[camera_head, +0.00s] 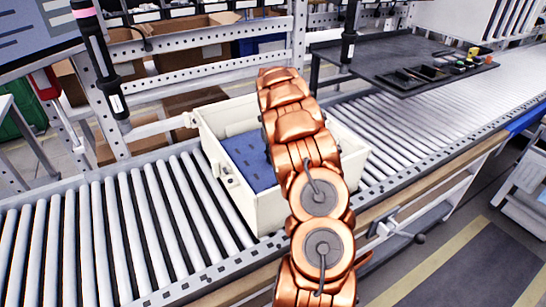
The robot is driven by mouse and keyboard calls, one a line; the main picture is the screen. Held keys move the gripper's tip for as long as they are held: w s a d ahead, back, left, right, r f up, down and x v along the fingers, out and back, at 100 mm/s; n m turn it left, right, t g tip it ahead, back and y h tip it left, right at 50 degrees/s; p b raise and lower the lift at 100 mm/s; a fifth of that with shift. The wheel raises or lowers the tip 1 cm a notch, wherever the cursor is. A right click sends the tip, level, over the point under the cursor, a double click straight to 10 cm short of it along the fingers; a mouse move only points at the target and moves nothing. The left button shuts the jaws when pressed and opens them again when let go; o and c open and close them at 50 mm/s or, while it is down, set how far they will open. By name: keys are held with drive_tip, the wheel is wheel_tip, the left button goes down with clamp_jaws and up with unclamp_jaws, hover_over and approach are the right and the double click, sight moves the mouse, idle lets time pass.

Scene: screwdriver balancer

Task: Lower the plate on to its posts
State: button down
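My copper-coloured arm rises through the middle of the view and hides part of what is behind it. My gripper does not show. I cannot make out for certain which thing is the plate, and no posts for it can be told apart. A blue slab with small dark marks (245,158) lies inside a cream crate (243,200), partly behind my arm. A dark flat board (375,58) is at the upper right, over the rollers, with small parts and a black tray (420,75) on it.
The crate stands on a roller conveyor (110,235) that runs across the view. One black screwdriver (103,70) hangs at the left, another (349,35) near the dark board's left end. A perforated metal frame (190,80) stands behind. The rollers right of the crate (430,125) are clear.

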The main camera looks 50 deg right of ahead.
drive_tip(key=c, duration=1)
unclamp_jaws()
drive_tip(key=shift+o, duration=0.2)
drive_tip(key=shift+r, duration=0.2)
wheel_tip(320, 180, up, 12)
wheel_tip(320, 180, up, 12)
drive_tip(key=p, duration=0.6)
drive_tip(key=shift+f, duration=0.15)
